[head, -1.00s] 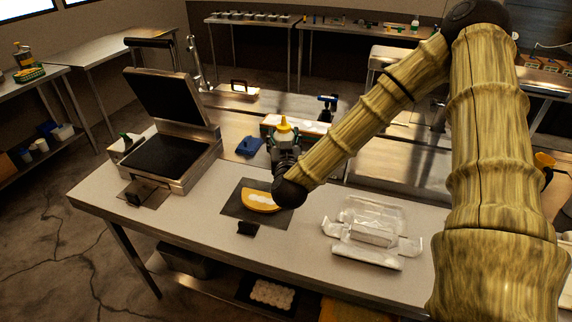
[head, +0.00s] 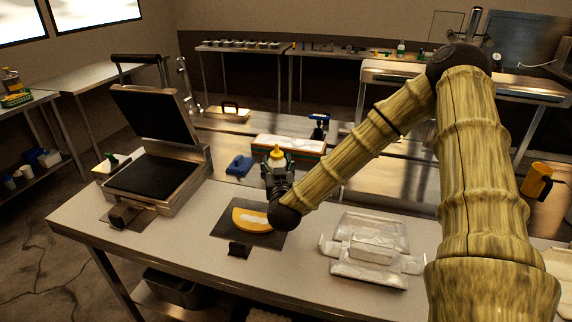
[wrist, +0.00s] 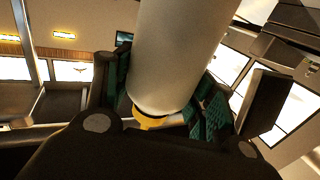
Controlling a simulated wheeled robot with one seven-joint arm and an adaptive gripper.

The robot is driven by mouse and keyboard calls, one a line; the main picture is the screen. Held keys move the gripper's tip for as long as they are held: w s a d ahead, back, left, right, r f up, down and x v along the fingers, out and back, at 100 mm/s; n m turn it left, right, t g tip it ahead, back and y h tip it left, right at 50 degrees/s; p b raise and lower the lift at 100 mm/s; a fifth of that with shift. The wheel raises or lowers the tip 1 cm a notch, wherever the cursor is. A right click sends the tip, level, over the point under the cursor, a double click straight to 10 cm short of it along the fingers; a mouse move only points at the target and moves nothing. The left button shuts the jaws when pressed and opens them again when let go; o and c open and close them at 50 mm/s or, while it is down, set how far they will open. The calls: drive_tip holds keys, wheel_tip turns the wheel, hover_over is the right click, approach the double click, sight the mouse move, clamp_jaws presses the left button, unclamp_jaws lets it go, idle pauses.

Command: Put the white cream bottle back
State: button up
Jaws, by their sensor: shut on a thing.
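The white cream bottle with a yellow cap shows in the head view (head: 277,156), mostly hidden behind my gripper (head: 277,172). In the wrist view its white body (wrist: 180,50) stands between the two green-padded fingers of my gripper (wrist: 165,95), with yellow (wrist: 150,122) at its lower end in that picture. My gripper is shut on the bottle. It holds the bottle over the far side of the dark board (head: 262,238), close to a folded tortilla with white cream (head: 250,218). I cannot tell how far above the surface the bottle is.
An open griddle press (head: 160,150) stands at the left of the worktable (head: 190,225). Clear wrapped packages (head: 372,247) lie to the right. Behind are a blue item (head: 240,165) and a wooden box with white contents (head: 290,144).

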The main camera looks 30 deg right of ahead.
drive_tip(key=w+d+f+p, duration=0.4)
drive_tip(key=w+d+p, duration=0.1)
drive_tip(key=w+d, duration=0.2)
drive_tip(key=shift+w+d+f, duration=0.3)
drive_tip(key=shift+d, duration=0.6)
drive_tip(key=o, duration=1.1)
drive_tip(key=shift+f, duration=0.15)
drive_tip(key=o, duration=0.4)
drive_tip(key=shift+o, duration=0.2)
drive_tip(key=b+v, duration=0.3)
drive_tip(key=v, duration=0.9)
